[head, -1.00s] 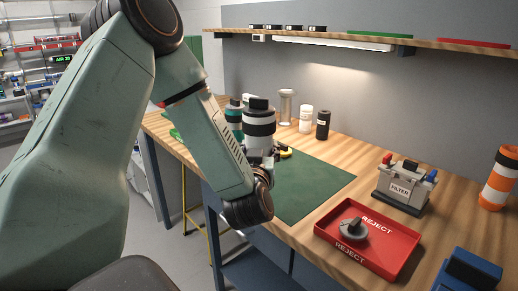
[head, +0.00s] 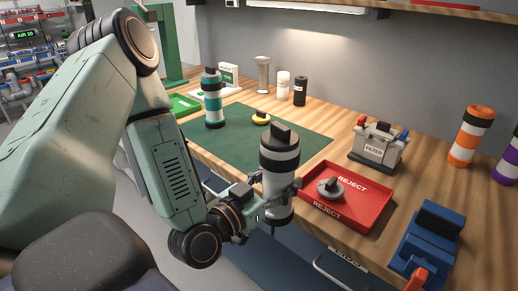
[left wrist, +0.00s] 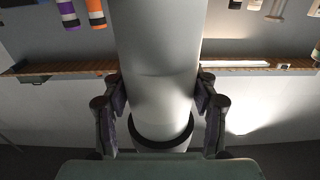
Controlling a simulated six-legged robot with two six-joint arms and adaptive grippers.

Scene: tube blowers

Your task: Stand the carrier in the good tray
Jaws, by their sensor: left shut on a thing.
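My left gripper (head: 268,205) is shut on a white carrier with black bands and a black cap (head: 278,185). It holds the carrier roughly upright at the bench's front edge, in front of the red reject tray. In the left wrist view the carrier's pale body (left wrist: 160,70) fills the middle between both fingers (left wrist: 160,108). A green tray (head: 184,103), likely the good tray, lies at the bench's far left; its label is not readable. A teal-and-white banded carrier (head: 213,100) stands near it on the green mat. My right gripper is not in view.
The red reject tray (head: 372,214) holds a grey round part (head: 330,188). A filter box (head: 378,145), a blue fixture (head: 428,240) and an orange-banded carrier (head: 470,137) stand on the right. A yellow part (head: 261,118) lies on the mat (head: 240,142), otherwise mostly clear.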

